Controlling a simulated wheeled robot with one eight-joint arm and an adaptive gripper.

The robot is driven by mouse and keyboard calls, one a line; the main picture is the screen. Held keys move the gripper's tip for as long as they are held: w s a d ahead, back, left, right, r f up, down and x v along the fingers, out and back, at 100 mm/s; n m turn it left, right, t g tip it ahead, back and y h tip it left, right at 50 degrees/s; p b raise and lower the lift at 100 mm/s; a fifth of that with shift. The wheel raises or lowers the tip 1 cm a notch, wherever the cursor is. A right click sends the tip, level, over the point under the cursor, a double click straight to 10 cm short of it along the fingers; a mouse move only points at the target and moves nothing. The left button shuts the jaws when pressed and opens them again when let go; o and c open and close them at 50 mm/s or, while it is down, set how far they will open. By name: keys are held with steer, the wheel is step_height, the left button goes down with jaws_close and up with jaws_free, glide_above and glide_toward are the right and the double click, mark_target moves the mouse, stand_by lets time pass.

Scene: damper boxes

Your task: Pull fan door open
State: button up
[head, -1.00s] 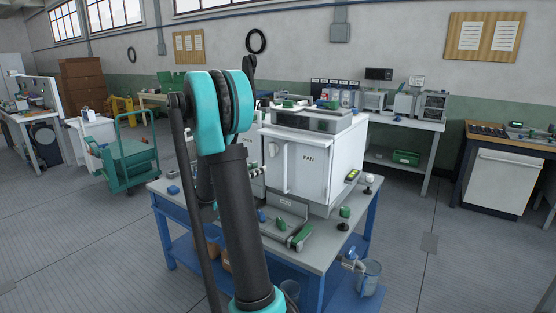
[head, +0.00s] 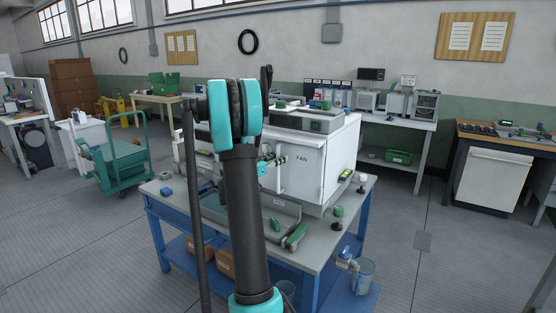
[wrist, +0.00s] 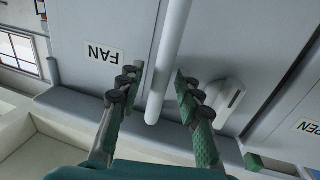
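The fan door (head: 308,180) is a white panel marked FAN on the front of a white box on the blue-legged bench. It looks closed. Its vertical white bar handle (head: 279,178) is near the door's left edge. In the wrist view the FAN label (wrist: 103,53) is upside down and the handle (wrist: 168,62) runs between my fingers. My gripper (wrist: 158,76) is open, with one green-padded finger on each side of the handle and a gap showing on both sides. In the head view my gripper (head: 272,163) is at the handle, partly behind my arm.
A white latch-like knob (wrist: 228,98) is beside the right finger in the wrist view, with an OPEN label (wrist: 308,128) farther right. A grey tray with a green-ended part (head: 295,236) lies on the bench before the door. Floor to the right is clear.

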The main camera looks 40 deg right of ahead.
jaws_close()
stand_by(0.3)
stand_by(0.4)
